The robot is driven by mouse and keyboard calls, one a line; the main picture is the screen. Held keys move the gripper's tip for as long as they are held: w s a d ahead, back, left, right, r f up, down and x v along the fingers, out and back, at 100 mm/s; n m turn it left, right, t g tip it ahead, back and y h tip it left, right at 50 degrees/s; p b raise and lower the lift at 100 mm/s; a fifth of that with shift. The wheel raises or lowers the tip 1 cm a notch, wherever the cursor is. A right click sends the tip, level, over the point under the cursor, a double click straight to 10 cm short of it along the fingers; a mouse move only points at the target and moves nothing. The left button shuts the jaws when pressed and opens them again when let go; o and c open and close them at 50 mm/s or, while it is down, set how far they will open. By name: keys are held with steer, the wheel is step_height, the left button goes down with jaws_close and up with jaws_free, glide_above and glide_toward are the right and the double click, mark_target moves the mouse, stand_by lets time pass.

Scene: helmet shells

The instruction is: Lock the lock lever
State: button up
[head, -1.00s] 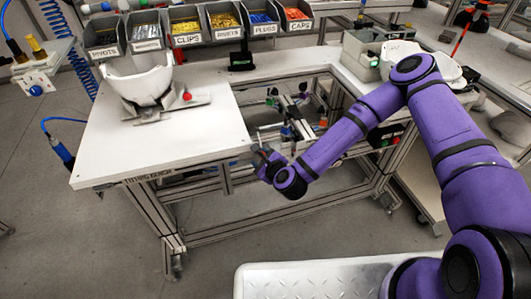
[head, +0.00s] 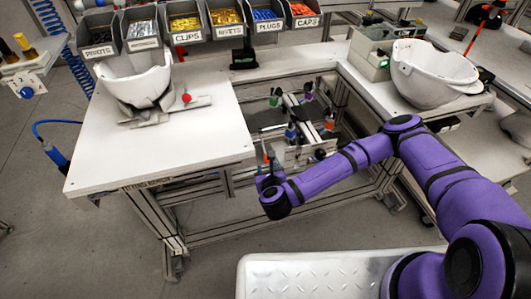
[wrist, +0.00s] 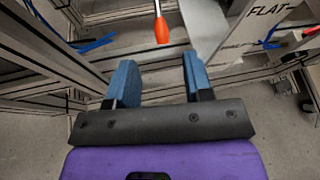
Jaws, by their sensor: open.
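A lever with an orange tip on a grey rod (wrist: 161,30) shows in the wrist view, straight ahead of my gripper and beyond the fingertips. An orange-red upright tip (head: 265,152) shows in the head view just above my gripper; it looks like the same lever. My gripper (wrist: 159,68) is open, its two blue fingers apart with nothing between them. In the head view my gripper (head: 268,182) is in front of the frame below the table, small and partly hidden by my wrist. Whether the lever is locked I cannot tell.
A white table (head: 150,150) at left bears a helmet shell (head: 138,80) on a stand with a red knob (head: 187,98). A fixture with several clamps (head: 298,115) fills the gap between tables. Another shell (head: 432,75) stands at right.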

mark_target(265, 155)
steer(key=x, duration=1)
steer(key=shift+w+f, duration=0.2)
steer(key=shift+w, duration=0.1)
jaws_close()
